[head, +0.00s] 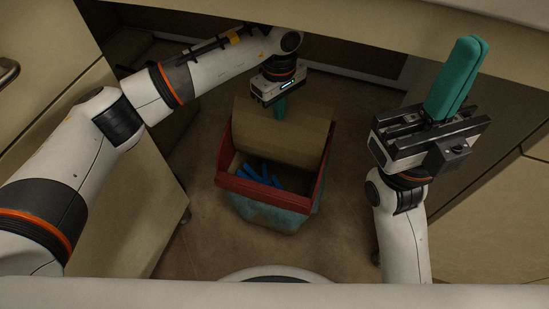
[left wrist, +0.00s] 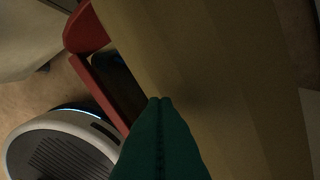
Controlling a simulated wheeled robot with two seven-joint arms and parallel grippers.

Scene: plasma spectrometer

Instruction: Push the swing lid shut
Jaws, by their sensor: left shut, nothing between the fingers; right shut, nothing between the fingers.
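A bin with a red rim (head: 262,194) and a teal body (head: 268,217) stands on the floor below the counter. Its tan swing lid (head: 280,134) is raised at the back, and the front of the opening is uncovered. The lid fills much of the left wrist view (left wrist: 215,70), with the red rim (left wrist: 92,75) on the left. My left gripper (head: 281,112) is shut and empty, at the far upper side of the lid, its tips partly hidden there. I cannot tell whether they touch it. My right gripper (head: 472,42) is shut and empty, raised on the right, away from the bin.
Blue items (head: 259,175) lie inside the bin. Cabinets stand to the left (head: 130,200) and right (head: 500,200), and a counter edge (head: 330,25) crosses above. Brown floor (head: 350,190) is clear around the bin. My round base shows in the left wrist view.

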